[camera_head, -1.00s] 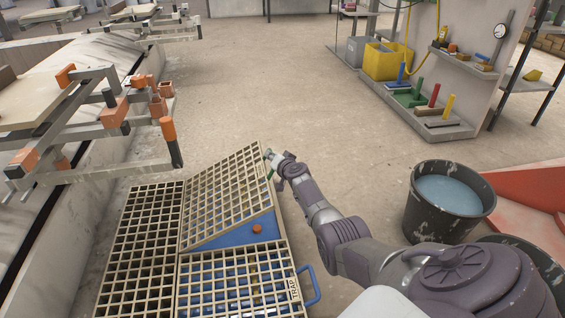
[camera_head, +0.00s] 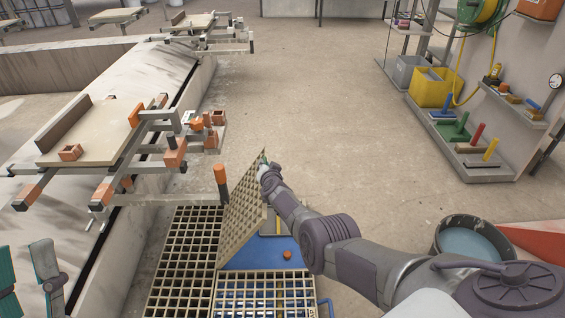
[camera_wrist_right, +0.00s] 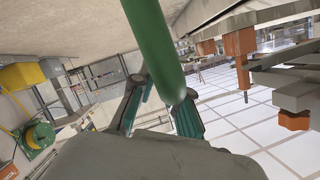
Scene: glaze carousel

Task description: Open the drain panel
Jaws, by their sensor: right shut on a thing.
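The drain panel (camera_head: 243,218), a beige grating, stands steeply tilted up on its left edge above a blue recess (camera_head: 250,253). An orange knob (camera_head: 287,254) shows in the recess. My right gripper (camera_head: 264,165) is at the panel's raised top edge, shut on its green handle. In the right wrist view, a green bar (camera_wrist_right: 155,45) crosses close in front of the right gripper (camera_wrist_right: 158,98); the contact itself is partly hidden. My left gripper (camera_head: 22,248) is at the lower left corner, its teal fingers apart, with nothing seen between them.
Flat gratings lie left (camera_head: 183,255) and in front (camera_head: 262,294) of the recess. A carousel arm with a board (camera_head: 95,135) reaches close on the left. A dark bucket (camera_head: 470,240) of bluish liquid stands right. The floor (camera_head: 300,110) beyond is clear.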

